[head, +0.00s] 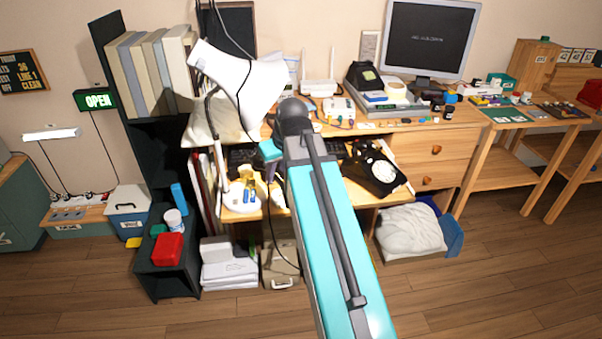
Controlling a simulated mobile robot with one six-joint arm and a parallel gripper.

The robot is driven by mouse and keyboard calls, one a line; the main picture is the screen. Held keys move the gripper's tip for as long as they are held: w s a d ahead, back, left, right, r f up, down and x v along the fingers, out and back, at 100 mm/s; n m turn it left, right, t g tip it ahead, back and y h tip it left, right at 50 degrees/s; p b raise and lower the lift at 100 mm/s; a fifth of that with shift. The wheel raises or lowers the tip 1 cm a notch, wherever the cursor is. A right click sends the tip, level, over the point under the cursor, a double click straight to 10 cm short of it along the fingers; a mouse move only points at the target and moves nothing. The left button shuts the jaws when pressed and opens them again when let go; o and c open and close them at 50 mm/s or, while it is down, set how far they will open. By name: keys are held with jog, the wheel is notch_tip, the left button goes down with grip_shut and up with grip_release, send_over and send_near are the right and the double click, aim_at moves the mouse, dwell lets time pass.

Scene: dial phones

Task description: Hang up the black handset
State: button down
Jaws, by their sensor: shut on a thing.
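A black dial phone (372,170) stands on the lower desk surface, just right of my arm, turned at an angle. Its pale round dial shows on its right part. I cannot make out a separate black handset, nor whether one rests on the cradle. My teal and grey arm reaches up from the bottom over the desk and covers the area left of the phone.
A white lamp shade (240,80) hangs close to the arm's upper joint. A monitor (430,38) and small items crowd the raised shelf. A white holder (243,197) with yellow and blue items stands left of the arm. A white sack (410,229) lies below. Floor at right is clear.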

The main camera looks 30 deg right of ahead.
jog(key=w+a+r, duration=0.1)
jog(key=w+a, duration=0.1)
jog(key=a, duration=0.6)
jog(key=w+a+r, duration=0.2)
jog(key=a, duration=0.6)
jog(key=shift+w+r+m, duration=0.15)
jog(key=shift+m, duration=0.15)
